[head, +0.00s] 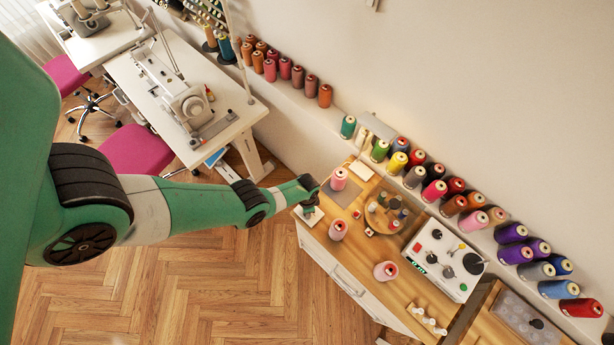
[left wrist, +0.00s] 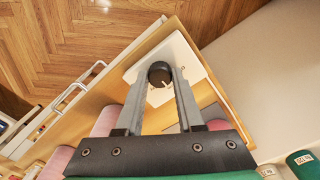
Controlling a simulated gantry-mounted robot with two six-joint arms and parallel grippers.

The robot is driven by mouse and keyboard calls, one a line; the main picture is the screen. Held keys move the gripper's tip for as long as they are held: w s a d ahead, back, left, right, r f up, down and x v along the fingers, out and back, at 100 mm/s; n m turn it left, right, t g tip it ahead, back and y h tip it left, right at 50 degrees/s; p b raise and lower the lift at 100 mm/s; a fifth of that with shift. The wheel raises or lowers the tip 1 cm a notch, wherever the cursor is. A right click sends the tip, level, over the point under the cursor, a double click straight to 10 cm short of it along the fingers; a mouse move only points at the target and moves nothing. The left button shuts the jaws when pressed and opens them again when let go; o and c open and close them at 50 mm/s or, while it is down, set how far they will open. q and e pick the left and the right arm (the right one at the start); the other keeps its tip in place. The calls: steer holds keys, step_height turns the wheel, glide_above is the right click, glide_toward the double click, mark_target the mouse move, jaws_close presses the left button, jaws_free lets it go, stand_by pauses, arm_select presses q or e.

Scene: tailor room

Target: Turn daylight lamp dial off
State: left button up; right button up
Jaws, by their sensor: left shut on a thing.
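The daylight lamp dial (left wrist: 159,72) is a round black knob with a pale pointer mark on a white plate (left wrist: 188,57), seen in the left wrist view. My left gripper (left wrist: 160,82) is shut on the dial, one grey finger on each side of it. In the head view the left gripper (head: 309,203) points down over the white plate (head: 314,217) at the left corner of the wooden cabinet top. The dial is mostly hidden there by the gripper. My right gripper is in neither view.
Pink thread spools (head: 338,179) stand close to the gripper on the cabinet top (head: 401,287). A round wooden tray (head: 376,224) and a white control box (head: 465,279) lie to the right. A ledge with many spools runs along the wall.

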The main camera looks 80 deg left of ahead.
arm_select(q)
jaws_close()
steer(key=shift+n, duration=0.3)
steer(key=n, duration=1)
steer(key=shift+n, duration=0.4)
